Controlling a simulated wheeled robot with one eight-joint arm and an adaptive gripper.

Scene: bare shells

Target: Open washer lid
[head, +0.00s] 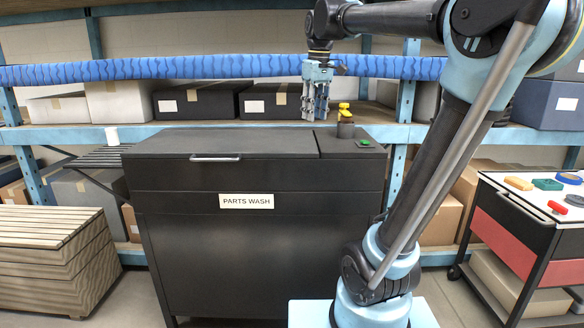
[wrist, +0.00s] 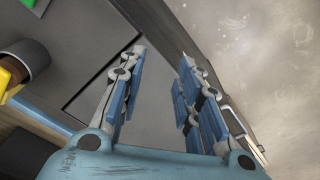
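The black parts washer (head: 262,245) stands in front of me with a "PARTS WASH" label (head: 246,201) on its front. Its lid (head: 235,143) lies flat and closed, with a pale bar handle (head: 215,158) at the front edge. My gripper (head: 315,118) points down above the right part of the washer top, to the right of the handle and apart from it.
A dark cup with a yellow item (head: 345,120) and a green button (head: 365,142) sit on the washer's right top. A blue hose (head: 190,67) crosses behind. A tool cart (head: 520,225) stands right, a slatted wooden crate (head: 50,255) left. Shelves with boxes fill the back.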

